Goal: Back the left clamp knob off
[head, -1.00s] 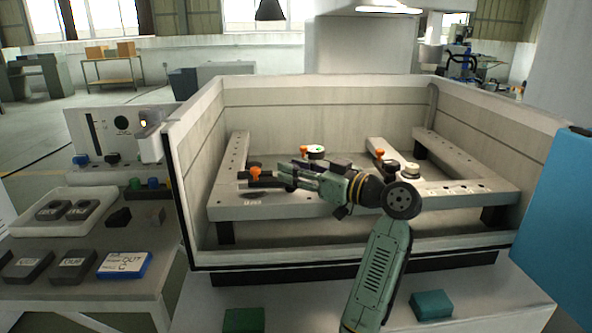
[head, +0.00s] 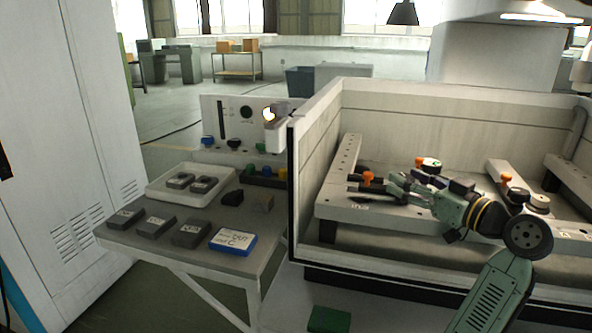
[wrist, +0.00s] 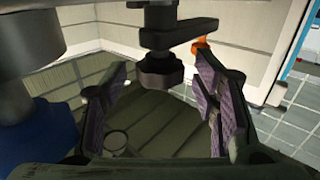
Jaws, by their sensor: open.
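The left clamp (head: 369,178), with an orange handle, stands on the left part of the grey work frame (head: 340,212) inside the tank. In the wrist view its dark, lobed knob (wrist: 160,72) hangs below a dark clamp arm (wrist: 180,34), and the orange part (wrist: 201,46) shows at the right. My gripper (head: 376,190) reaches in from the right at the clamp. In the wrist view my gripper (wrist: 158,75) is open, one purple-padded finger on each side of the knob, with visible gaps. I cannot tell whether the knob is level with the pads in depth.
Another orange-handled clamp (head: 506,180) stands further right on the frame. The tank wall (head: 312,150) rises to the left. A side table holds a white tray (head: 160,190), dark blocks and a blue-edged labelled block (head: 232,242).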

